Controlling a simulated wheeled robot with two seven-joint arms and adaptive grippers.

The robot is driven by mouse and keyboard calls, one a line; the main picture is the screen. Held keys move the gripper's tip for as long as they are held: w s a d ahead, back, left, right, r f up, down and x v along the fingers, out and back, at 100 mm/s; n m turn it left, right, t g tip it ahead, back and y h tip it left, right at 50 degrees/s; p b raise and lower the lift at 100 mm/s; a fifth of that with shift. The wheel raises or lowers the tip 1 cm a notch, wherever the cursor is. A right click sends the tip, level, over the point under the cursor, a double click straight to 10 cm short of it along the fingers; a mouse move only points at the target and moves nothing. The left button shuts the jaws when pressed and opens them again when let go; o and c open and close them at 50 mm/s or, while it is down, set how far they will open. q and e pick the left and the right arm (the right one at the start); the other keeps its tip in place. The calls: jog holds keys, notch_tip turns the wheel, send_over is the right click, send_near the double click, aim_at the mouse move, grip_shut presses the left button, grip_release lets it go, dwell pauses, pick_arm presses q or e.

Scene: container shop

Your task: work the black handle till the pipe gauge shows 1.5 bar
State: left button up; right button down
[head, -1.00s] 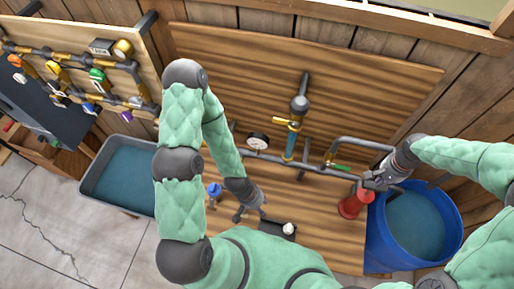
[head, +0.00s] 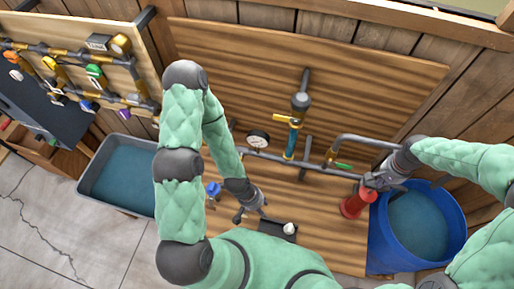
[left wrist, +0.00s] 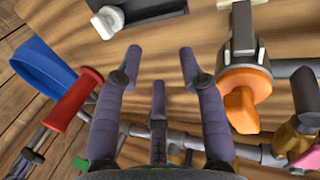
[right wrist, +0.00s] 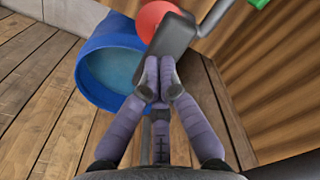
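The round pipe gauge (head: 257,139) has a white dial and stands on the pipe at the middle of the head view; its needle is too small to read. The red pump body (head: 355,203) stands beside the blue barrel; its red top also shows in the right wrist view (right wrist: 155,18). The black handle (right wrist: 170,40) extends from that top. My right gripper (head: 373,182) has its fingers closed together on the handle, above the pump and barrel. My left gripper (head: 250,213) is open and empty above the wooden bench; its spread fingers show in the left wrist view (left wrist: 160,55).
The blue barrel (head: 455,225) holds water at the right. A grey tub (head: 92,185) of water stands at the left. Near my left gripper are a white knob (head: 290,228) on a black base and a blue-handled valve (head: 213,189). An orange valve handle (left wrist: 243,100) shows close by.

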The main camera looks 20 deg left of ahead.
jog(key=shift+f+b, duration=1.9)
jog(key=shift+f, duration=0.3)
jog(key=shift+r+p, duration=1.9)
jog(key=shift+r, duration=1.5)
